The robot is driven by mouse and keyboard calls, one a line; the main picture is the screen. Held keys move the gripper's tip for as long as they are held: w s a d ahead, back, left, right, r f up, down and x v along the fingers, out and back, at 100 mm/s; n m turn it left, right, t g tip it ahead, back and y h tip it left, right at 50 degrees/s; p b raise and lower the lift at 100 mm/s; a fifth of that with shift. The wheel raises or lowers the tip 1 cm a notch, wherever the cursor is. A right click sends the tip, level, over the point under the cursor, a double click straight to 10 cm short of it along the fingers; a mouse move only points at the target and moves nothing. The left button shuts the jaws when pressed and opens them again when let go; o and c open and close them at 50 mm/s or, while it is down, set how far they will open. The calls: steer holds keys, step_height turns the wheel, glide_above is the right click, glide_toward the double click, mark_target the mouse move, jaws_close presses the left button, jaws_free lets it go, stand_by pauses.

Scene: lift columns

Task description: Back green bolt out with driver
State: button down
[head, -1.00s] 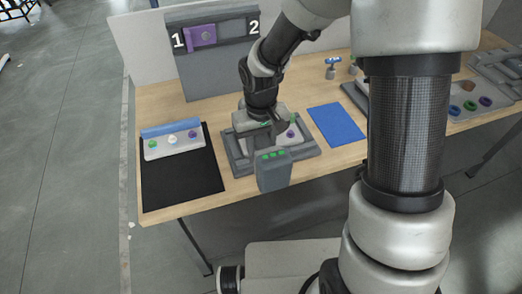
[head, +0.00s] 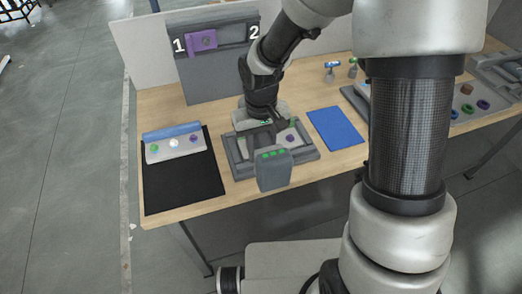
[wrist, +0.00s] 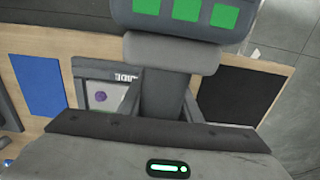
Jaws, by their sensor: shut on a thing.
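My gripper (head: 274,128) is over the grey framed fixture (head: 238,172) in the middle of the table. It is shut on the driver (head: 273,172), a grey tool with a boxy end bearing green squares. In the wrist view the driver's boxy end (wrist: 185,22) is at the top and its handle (wrist: 165,98) runs between my fingers. A purple bolt (head: 290,138) shows in the fixture's right part, and also in the wrist view (wrist: 100,96). Green, white and purple pieces sit in a rack at left; the green one (head: 154,148) is leftmost. The driver's tip and any bolt under it are hidden.
The grey rack (head: 176,154) with a blue back stands on a black mat (head: 185,190). A blue mat (head: 337,128) lies right of the fixture, clear. A panel (head: 215,75) marked 1 and 2 stands behind. Coloured rings (head: 482,105) lie far right.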

steer(key=shift+r+p, duration=0.9)
steer(key=shift+r, duration=0.65)
steer(key=shift+w, duration=0.1)
